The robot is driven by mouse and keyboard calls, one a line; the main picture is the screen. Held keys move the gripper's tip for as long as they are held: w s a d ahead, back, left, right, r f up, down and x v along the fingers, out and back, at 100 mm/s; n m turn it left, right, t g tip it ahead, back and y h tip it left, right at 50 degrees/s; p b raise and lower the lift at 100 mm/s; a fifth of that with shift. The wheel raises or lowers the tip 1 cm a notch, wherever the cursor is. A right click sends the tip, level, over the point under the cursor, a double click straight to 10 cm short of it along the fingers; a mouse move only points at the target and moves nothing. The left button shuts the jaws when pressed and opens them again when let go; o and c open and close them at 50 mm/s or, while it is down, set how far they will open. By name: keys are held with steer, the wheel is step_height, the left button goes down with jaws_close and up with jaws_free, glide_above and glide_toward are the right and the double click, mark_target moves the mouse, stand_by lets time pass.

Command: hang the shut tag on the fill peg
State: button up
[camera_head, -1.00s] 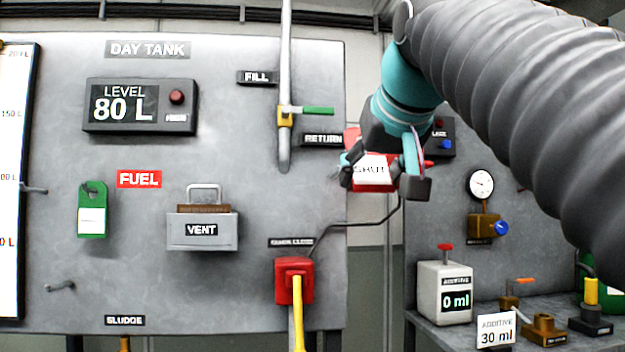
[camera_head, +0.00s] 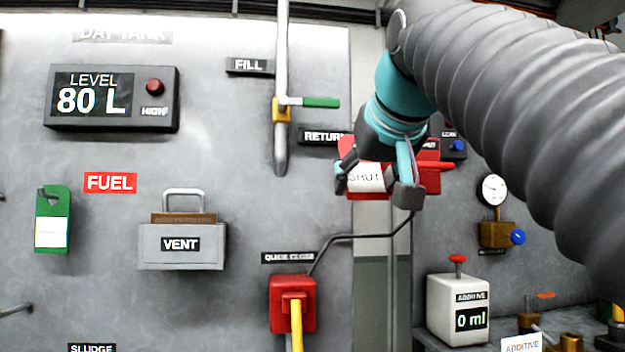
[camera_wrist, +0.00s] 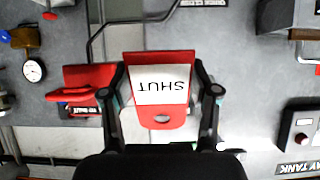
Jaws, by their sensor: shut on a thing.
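The shut tag (camera_head: 365,178) is a red plate with a white SHUT label. My gripper (camera_head: 378,188) is shut on it and holds it in front of the panel's right edge, below and right of the RETURN label. In the wrist view the tag (camera_wrist: 181,113) sits upside down between the two fingers of my gripper (camera_wrist: 160,93), with its hole on the near side. The FILL label (camera_head: 248,66) is beside a grey pipe with a green-handled valve (camera_head: 320,102). I cannot make out the fill peg for sure.
A green tag (camera_head: 52,220) hangs at the left. A bare peg (camera_head: 16,309) sticks out at lower left. The VENT box (camera_head: 181,247) and red quick-close box (camera_head: 292,303) stand out from the panel. Another red piece (camera_head: 433,178) is right of my gripper.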

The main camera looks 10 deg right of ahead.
steer(key=shift+w+p, duration=0.85)
steer(key=shift+w, duration=1.65)
steer(key=w+f+b, duration=0.2)
steer(key=w+f, duration=0.1)
steer(key=shift+w+f, duration=0.1)
steer(key=shift+f, duration=0.2)
steer(key=shift+w+f+t+b, duration=0.2)
steer(key=shift+w+t+b, duration=0.35)
steer(key=shift+b, duration=0.65)
steer(key=shift+w+f+t+b, duration=0.2)
steer(key=shift+w+t+b, duration=0.3)
steer(key=shift+b, duration=0.65)
steer(key=shift+w+f+t+b, duration=0.2)
steer(key=shift+w+t+b, duration=0.75)
steer(key=shift+b, duration=1)
steer(key=shift+w+f+t+b, duration=0.15)
steer(key=shift+w+t+b, duration=0.75)
steer(key=shift+b, duration=1.05)
steer(key=o, duration=1.1)
